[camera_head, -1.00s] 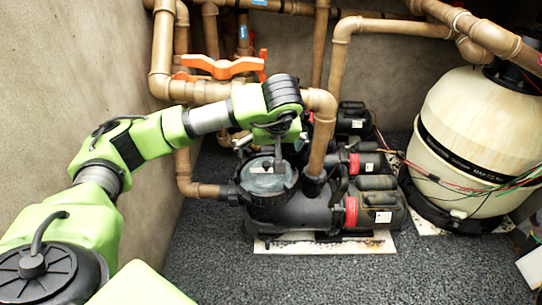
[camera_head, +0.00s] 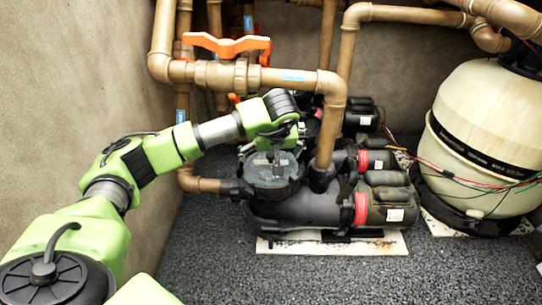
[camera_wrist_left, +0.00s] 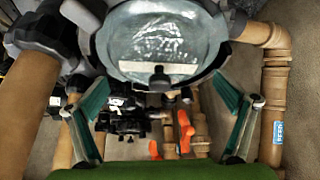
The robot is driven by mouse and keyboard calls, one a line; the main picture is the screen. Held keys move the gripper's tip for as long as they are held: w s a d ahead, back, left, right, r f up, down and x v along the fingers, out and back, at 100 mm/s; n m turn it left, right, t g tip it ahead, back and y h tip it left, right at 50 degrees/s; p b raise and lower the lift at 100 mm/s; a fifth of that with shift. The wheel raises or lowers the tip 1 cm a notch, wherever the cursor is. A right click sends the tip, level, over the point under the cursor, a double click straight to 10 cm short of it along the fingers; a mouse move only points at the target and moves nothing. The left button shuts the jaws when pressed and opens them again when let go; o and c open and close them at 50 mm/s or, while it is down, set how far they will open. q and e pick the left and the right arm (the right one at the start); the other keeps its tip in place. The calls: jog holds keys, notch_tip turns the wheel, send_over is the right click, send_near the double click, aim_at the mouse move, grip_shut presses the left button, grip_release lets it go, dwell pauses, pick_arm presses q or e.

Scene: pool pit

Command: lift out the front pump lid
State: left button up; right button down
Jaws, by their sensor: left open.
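The front pump lid (camera_head: 262,173) is a round, see-through cover in a dark ring on top of the front pump. In the left wrist view the lid (camera_wrist_left: 160,35) fills the top middle, with a dark knob at its lower rim. My left gripper (camera_head: 277,150) is over the lid in the head view and hides part of its far side. My right gripper is not in view.
A brown pipe (camera_head: 329,130) rises just right of the lid. An orange-handled valve (camera_head: 227,45) and pipes stand behind my left arm. More pumps (camera_head: 372,160) sit behind, and a cream filter tank (camera_head: 485,125) with loose wires stands right. Gravel in front is clear.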

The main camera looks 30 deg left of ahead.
pick_arm(q)
jog(key=c, duration=2)
jog(key=shift+s, duration=0.1)
grip_shut()
jog(key=shift+r+p, duration=0.4)
jog(key=shift+p, duration=0.15)
jog(key=shift+r+p, duration=0.45)
jog(key=shift+r, duration=0.05)
jog(key=shift+r, duration=0.25)
